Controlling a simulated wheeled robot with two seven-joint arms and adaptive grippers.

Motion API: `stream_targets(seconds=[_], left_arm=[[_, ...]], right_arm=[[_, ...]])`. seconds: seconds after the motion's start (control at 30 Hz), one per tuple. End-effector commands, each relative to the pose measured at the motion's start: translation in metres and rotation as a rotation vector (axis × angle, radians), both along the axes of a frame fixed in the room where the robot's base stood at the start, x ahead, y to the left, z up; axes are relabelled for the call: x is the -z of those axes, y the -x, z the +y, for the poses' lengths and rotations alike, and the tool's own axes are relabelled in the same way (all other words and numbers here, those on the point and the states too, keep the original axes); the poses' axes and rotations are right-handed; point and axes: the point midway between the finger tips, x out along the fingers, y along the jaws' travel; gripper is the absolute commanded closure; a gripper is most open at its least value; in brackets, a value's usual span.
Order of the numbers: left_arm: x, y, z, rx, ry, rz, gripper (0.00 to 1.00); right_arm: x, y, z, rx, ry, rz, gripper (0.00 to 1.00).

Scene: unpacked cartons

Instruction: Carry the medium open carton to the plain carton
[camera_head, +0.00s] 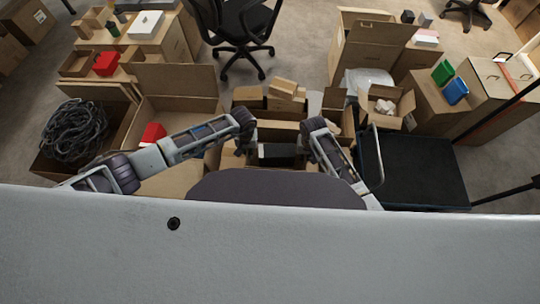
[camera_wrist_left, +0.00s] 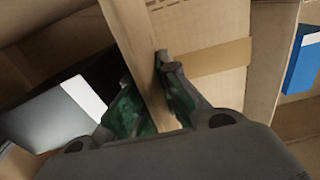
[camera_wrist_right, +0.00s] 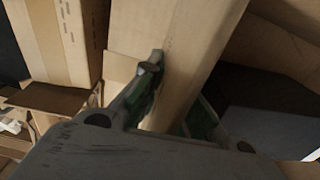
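An open carton (camera_head: 279,133) with a dark inside sits between my two grippers, close in front of my body; I take it as the medium open carton. My left gripper (camera_head: 247,138) has its fingers on both sides of a cardboard wall (camera_wrist_left: 143,65) at the carton's left. My right gripper (camera_head: 308,133) has its fingers on both sides of the opposite wall (camera_wrist_right: 178,50). Both look shut on these walls. A dark and grey area shows beside the wall in each wrist view. I cannot tell which carton is the plain one.
A large open carton (camera_head: 185,105) with a red item stands left, beside a carton of coiled cable (camera_head: 73,132). Smaller cartons (camera_head: 285,88) stand just beyond. A dark platform cart (camera_head: 420,172) is at right. An office chair (camera_head: 240,30) stands on open floor behind.

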Motion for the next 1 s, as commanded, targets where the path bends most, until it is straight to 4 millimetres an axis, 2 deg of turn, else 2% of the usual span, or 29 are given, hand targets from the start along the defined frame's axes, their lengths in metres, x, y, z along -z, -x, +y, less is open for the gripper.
stream_targets(seconds=[0.23,0.43,0.8,1.0], left_arm=[[0.005,-0.001,0.001,-0.001,-0.002,-0.002,1.0],[0.004,0.0,0.001,-0.001,-0.002,0.0,0.73],[0.003,0.0,0.0,0.0,0.0,0.0,0.73],[-0.005,-0.001,0.0,0.001,0.0,-0.001,0.73]], right_arm=[[0.005,-0.001,-0.001,0.001,0.002,-0.001,1.0],[0.005,0.0,-0.001,0.0,0.002,0.001,0.73],[0.004,0.0,0.0,0.0,0.0,0.0,0.73],[0.004,0.0,0.0,0.0,0.0,0.0,0.73]])
